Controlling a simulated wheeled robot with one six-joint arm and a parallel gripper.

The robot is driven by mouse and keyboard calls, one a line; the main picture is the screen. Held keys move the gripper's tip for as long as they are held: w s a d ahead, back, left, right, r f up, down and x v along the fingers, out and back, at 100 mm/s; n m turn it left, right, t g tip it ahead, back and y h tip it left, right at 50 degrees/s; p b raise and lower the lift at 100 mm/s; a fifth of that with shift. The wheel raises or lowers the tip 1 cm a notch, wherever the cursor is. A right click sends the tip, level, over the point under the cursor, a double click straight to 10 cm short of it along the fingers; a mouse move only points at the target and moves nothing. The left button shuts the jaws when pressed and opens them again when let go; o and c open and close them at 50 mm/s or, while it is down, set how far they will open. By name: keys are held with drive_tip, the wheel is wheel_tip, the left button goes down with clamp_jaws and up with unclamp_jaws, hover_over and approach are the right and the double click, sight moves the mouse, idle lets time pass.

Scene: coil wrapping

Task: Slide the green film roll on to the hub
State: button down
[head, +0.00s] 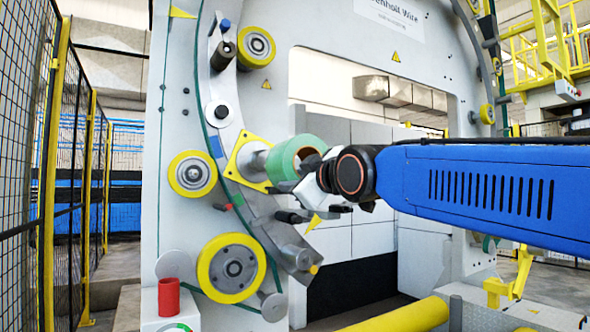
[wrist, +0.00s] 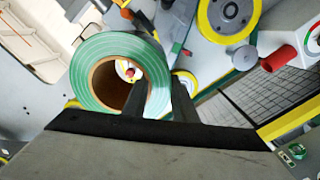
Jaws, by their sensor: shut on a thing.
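The green film roll (head: 285,158) has a brown core and sits at the end of the grey hub (head: 254,160), which sticks out from a yellow square plate (head: 243,171). The roll and hub look roughly in line; I cannot tell whether the roll is around the hub's end. In the wrist view the roll (wrist: 90,72) shows its open bore, with a small yellow and red part visible through it. My gripper (wrist: 160,98) is shut on the roll's wall, one finger at the bore and one outside. In the head view my gripper (head: 300,178) is partly hidden.
Yellow-rimmed wheels (head: 231,268) and a curved grey ring arm surround the hub on the white machine frame (head: 175,120). A red roll (head: 168,297) stands at lower left. A mesh fence (head: 55,180) is at far left. A wide opening lies behind my arm.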

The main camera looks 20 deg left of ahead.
sight(292, 167)
drive_tip(key=s+r, duration=0.1)
drive_tip(key=r, duration=0.2)
drive_tip(key=shift+s+d+y, duration=0.15)
drive_tip(key=shift+s+y, duration=0.2)
drive_tip(key=shift+y, duration=0.05)
drive_tip(key=shift+f, duration=0.1)
drive_tip(key=shift+x, duration=2.85)
drive_tip(key=shift+x, duration=3.9)
idle(0.4)
